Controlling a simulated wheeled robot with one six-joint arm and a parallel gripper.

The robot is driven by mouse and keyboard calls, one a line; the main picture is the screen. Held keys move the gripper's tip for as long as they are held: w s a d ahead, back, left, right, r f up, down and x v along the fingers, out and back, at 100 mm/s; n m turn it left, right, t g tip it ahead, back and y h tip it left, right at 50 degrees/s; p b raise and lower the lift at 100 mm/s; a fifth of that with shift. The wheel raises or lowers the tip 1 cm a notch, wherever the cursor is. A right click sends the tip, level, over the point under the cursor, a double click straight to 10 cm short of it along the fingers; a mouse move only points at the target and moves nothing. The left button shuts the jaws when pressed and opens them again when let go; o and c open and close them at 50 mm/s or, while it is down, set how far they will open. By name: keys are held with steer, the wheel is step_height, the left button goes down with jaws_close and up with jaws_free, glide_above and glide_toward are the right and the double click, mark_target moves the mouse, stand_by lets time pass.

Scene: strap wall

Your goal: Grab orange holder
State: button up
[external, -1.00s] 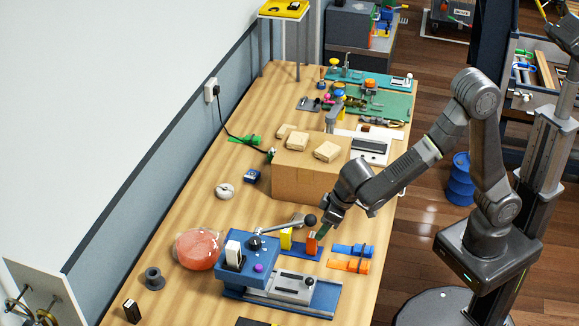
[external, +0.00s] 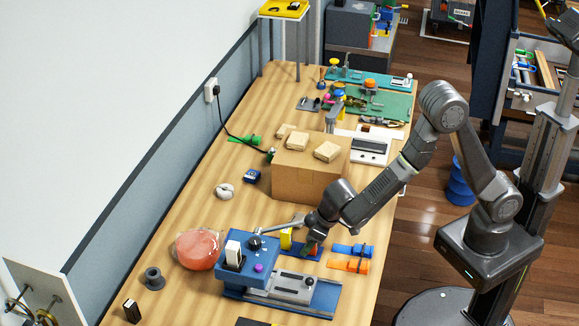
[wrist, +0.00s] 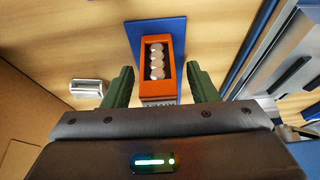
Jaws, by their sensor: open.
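The orange holder (wrist: 159,88) is a narrow open box with several round silver pieces in a row inside. It sits on a blue pad (wrist: 165,27), seen in the wrist view. My gripper (wrist: 161,84) is open, with one green finger on each side of the holder's near end and visible gaps to both sides. In the external view, my gripper (external: 309,244) is low over the pad and mostly hides the holder.
A blue machine with a lever (external: 250,261) stands close by on the left. A cardboard box (external: 305,178) with wooden blocks on top is behind. A yellow block (external: 286,238) stands beside the pad. Blue (external: 353,250) and orange (external: 350,266) pieces lie to the right.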

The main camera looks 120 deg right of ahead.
steer(key=shift+c, duration=0.4)
steer(key=c, duration=1)
steer(key=shift+c, duration=0.2)
